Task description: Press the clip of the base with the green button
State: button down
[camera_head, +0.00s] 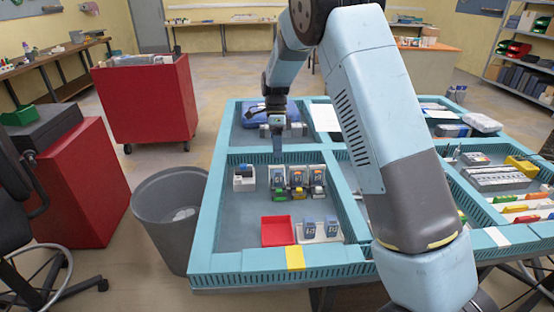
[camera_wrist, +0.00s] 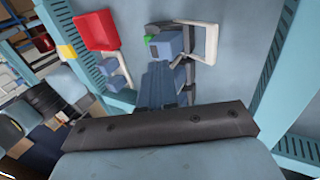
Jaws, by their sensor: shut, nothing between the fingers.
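In the head view three socket bases stand in a row in the near left compartment. The left one, with the green button (camera_head: 278,190), is beside the middle base (camera_head: 297,184) and the right base (camera_head: 317,182), which show orange and yellow parts. My gripper (camera_head: 278,158) points down just above and behind the green-button base, shut and empty. In the wrist view my gripper (camera_wrist: 163,72) reaches close to a blue-grey block (camera_wrist: 166,45) with a green part (camera_wrist: 151,38) on its side. The clip is hidden or too small to tell, and I cannot tell whether the fingertips touch it.
A red tray (camera_head: 277,231) lies in front of the bases, next to two blue-grey boxes (camera_head: 308,228) on white plates. Blue dividers (camera_head: 218,190) wall the compartment. A grey bin (camera_head: 168,220) stands outside.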

jog(key=w+f+v, duration=0.1)
jog(key=v, duration=0.7)
jog(key=shift+w, duration=0.35)
